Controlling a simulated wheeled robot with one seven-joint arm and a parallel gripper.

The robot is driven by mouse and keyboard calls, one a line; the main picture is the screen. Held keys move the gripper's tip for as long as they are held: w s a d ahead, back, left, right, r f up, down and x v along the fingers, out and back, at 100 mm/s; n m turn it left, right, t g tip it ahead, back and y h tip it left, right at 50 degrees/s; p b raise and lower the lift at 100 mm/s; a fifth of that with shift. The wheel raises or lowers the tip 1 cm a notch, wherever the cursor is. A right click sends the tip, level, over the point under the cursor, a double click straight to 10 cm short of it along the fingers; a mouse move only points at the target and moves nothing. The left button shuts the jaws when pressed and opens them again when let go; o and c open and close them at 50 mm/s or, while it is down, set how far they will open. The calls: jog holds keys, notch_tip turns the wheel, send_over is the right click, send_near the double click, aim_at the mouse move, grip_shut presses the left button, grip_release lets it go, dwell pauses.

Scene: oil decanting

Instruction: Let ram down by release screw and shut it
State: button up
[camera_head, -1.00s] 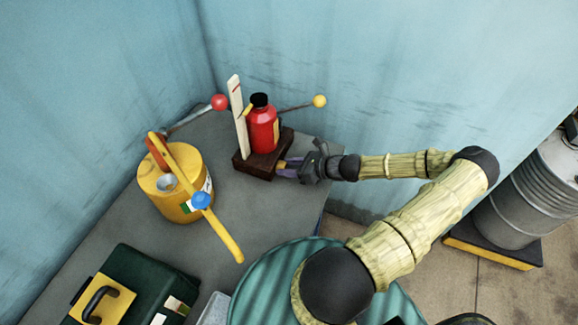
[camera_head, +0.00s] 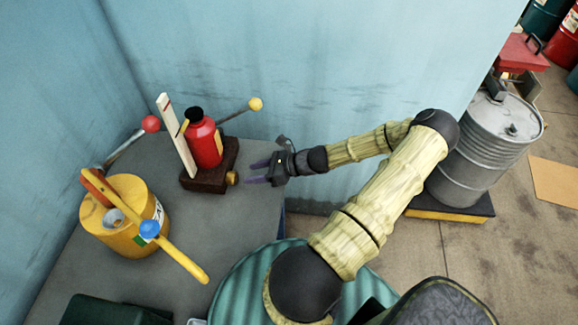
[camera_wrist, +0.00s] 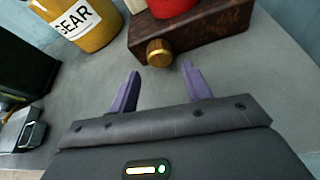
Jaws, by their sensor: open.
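The red jack (camera_head: 205,144) stands upright on a dark brown base (camera_head: 206,178) on the grey bench; its black top (camera_head: 194,114) is beside a pale upright post (camera_head: 178,135) with a red mark. The brass release screw knob (camera_head: 232,178) sticks out of the base's right side, and it also shows in the wrist view (camera_wrist: 159,52). My gripper (camera_head: 254,173) is open and empty, right of the knob and apart from it. In the wrist view the knob lies just beyond the two purple fingertips (camera_wrist: 160,72). Whether the screw is tight cannot be told.
A lever with a yellow ball (camera_head: 255,104) reaches right from the jack. A yellow can (camera_head: 124,217) with a long yellow bar stands left. A dark green case (camera_head: 115,311) is at the front left. Blue walls (camera_head: 330,75) stand close behind.

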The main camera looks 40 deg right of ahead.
jog(key=b+v, duration=0.1)
jog(key=v, duration=1)
jog(key=shift+d+r, duration=0.15)
jog(key=shift+d, duration=0.05)
jog(key=shift+s, duration=0.15)
jog(key=a+r+n+g+h, duration=0.1)
jog(key=a+n+g+h, duration=0.2)
jog(key=a+n+g, duration=0.85)
jog(key=a+r+n+t+h, duration=0.4)
jog(key=a+r+n, duration=0.8)
jog(key=n, duration=0.6)
jog(key=shift+a+r+h, duration=0.15)
jog(key=shift+a+h, duration=0.7)
jog(key=shift+h, duration=0.25)
